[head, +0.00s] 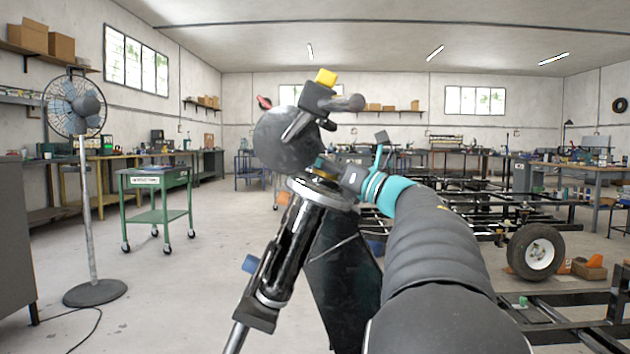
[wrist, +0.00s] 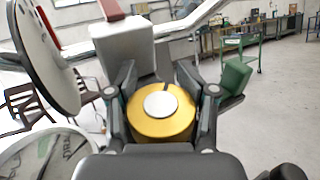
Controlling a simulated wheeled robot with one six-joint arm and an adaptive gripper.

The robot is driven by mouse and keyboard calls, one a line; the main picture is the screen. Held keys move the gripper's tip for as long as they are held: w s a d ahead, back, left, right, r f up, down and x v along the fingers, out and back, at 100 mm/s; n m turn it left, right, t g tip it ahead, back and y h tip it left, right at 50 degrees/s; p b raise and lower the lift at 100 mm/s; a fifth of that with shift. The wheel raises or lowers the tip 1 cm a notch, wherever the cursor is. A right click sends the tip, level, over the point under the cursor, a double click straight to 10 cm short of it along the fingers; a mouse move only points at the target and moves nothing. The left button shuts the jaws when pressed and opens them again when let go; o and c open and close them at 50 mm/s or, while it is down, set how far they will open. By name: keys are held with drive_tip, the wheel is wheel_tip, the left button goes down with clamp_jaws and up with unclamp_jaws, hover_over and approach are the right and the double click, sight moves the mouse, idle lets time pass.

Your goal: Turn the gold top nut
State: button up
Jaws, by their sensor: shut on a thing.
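The gold top nut (wrist: 175,127) is a round gold piece with a pale silver disc in its middle, seen close up in the wrist view. My gripper (wrist: 160,92) has one finger on each side of the nut and is shut on it. In the head view my gripper (head: 328,170) reaches in from the right to the top of a tilted black spring strut (head: 292,245). Only a small bit of gold shows there; my gripper and the dark parts hide most of the nut.
A green cart (head: 155,216) and a fan (head: 82,200) stand at left. A wheeled frame (head: 470,212) stands at right. Floor between cart and strut is clear.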

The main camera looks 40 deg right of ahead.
drive_tip(key=shift+o, duration=0.2)
drive_tip(key=m+h, duration=0.2)
drive_tip(key=h, duration=0.1)
drive_tip(key=m+t+h, duration=0.1)
drive_tip(key=shift+d+f+b, duration=0.3)
drive_tip(key=shift+b, duration=0.05)
drive_tip(key=shift+w+d+m+h, duration=0.1)
drive_tip(key=shift+d+m+h, duration=0.1)
drive_tip(key=shift+m+h, duration=1.4)
drive_tip(key=shift+h, duration=0.5)
drive_tip(key=shift+c, duration=0.2)
drive_tip(key=o, duration=0.9)
drive_tip(key=shift+r, duration=0.1)
drive_tip(key=v, duration=1.2)
